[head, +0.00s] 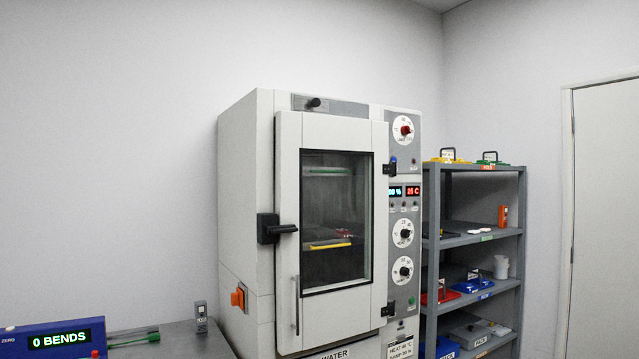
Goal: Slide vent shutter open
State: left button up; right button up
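A grey strip (349,107) with a small black knob (314,102) runs along the top front of the white test chamber (246,180), above its door. It looks like the vent shutter. The knob sits toward the strip's left end. I cannot tell from here whether the vent behind it is open. Neither of my grippers is in view.
The chamber's windowed door (288,170) looks closed, with a black latch (275,229) projecting at left. Dials and displays line its right side. A grey shelf (480,240) stands at right. A bench (180,340) with a blue counter box (50,338) is at lower left.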

aim_at(302, 103)
jog(key=i+u, duration=0.1)
jog(key=i, duration=0.45)
jog(key=i+l+u, duration=0.1)
jog(key=i, duration=0.4)
jog(key=i+l+u, duration=0.15)
jog(key=i, duration=0.4)
